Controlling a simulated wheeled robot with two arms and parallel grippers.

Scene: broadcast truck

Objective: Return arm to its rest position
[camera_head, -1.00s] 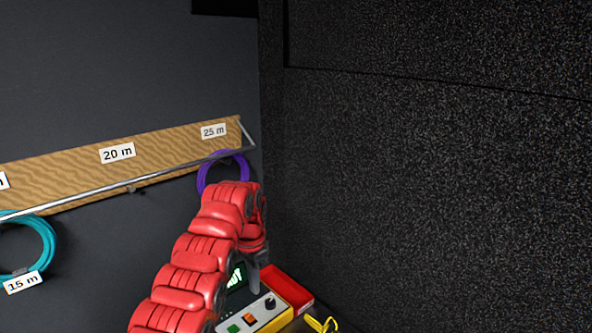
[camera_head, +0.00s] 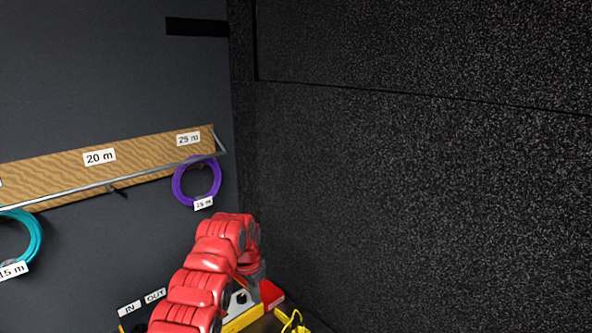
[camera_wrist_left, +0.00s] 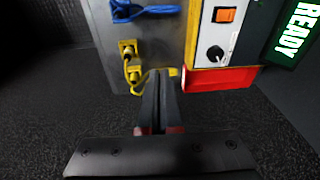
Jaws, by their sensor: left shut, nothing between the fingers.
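My left arm (camera_head: 205,275) is red and jointed and comes up from the bottom of the head view, bent over at the top. Its gripper is mostly hidden behind the arm there. In the left wrist view my left gripper (camera_wrist_left: 162,82) is shut, its dark fingers together with nothing between them. Ahead of the fingers are a yellow cable (camera_wrist_left: 134,70) and a red tray (camera_wrist_left: 222,78), both apart from it as far as I can tell. My right gripper is not in view.
A yellow-edged tester (camera_wrist_left: 222,30) with an orange switch and a READY screen (camera_wrist_left: 292,35) stands close by. A wooden rack board (camera_head: 130,165) holds a purple cable coil (camera_head: 176,184) and a teal coil (camera_head: 38,238). A black speckled wall (camera_head: 420,200) fills the right.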

